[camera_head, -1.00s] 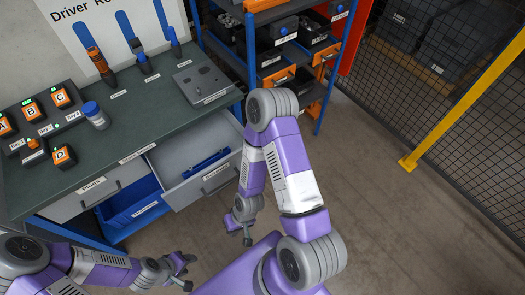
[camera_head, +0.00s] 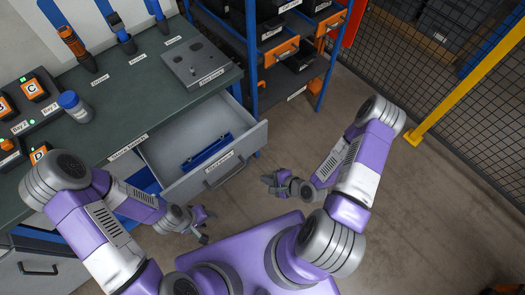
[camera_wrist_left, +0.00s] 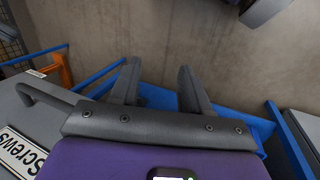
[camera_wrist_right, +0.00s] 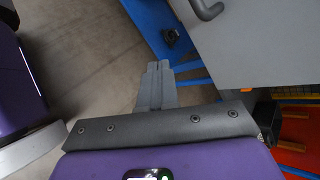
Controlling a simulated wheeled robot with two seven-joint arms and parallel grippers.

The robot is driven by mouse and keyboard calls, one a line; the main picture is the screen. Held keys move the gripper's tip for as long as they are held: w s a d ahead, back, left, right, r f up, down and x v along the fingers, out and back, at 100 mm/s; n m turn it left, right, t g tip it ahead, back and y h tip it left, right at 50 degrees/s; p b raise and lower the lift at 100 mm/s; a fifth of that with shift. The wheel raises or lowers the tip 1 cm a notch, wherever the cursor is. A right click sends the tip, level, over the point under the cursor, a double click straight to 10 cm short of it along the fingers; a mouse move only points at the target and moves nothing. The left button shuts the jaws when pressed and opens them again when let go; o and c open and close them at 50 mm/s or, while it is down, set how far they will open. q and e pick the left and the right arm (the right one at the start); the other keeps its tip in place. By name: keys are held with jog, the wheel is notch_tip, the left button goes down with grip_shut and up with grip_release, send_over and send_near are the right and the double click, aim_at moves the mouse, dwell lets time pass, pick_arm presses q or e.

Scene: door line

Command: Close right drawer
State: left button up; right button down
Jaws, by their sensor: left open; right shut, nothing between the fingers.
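The right drawer (camera_head: 172,155) stands pulled out of the green-topped workbench, with its grey front (camera_head: 237,158) and dark handle toward me. A blue item (camera_head: 207,152) lies inside it. My left gripper (camera_head: 205,224) is open and empty, in front of the drawer's left part and apart from it in the head view. Its spread fingers show in the left wrist view (camera_wrist_left: 158,82), beside a grey front with a handle and a label reading "Screws". My right gripper (camera_head: 268,183) is shut and empty, near the drawer front's right end. Its closed fingers show in the right wrist view (camera_wrist_right: 158,72).
The workbench top (camera_head: 140,95) carries a grey plate (camera_head: 201,64), a bottle (camera_head: 75,106) and orange-and-black boxes. A blue-framed rack (camera_head: 252,70) stands right of the drawer. A mesh fence with a yellow post (camera_head: 465,85) is farther right. The floor between is clear.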

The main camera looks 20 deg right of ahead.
aim_at(257, 141)
jog(key=s+d+r+m+t+b, duration=0.25)
jog(key=d+m+t+b, duration=0.4)
jog(key=m, duration=0.85)
pick_arm(q)
notch_tip(257, 141, down, 7)
jog(key=shift+f, duration=0.15)
pick_arm(e)
jog(key=w+a, duration=0.1)
jog(key=w, duration=0.3)
jog(key=w+a+t, duration=0.1)
jog(key=w, duration=0.4)
jog(key=w+a+r+t, duration=0.1)
jog(key=w+a, duration=0.1)
jog(key=w, duration=0.3)
jog(key=shift+h, duration=0.4)
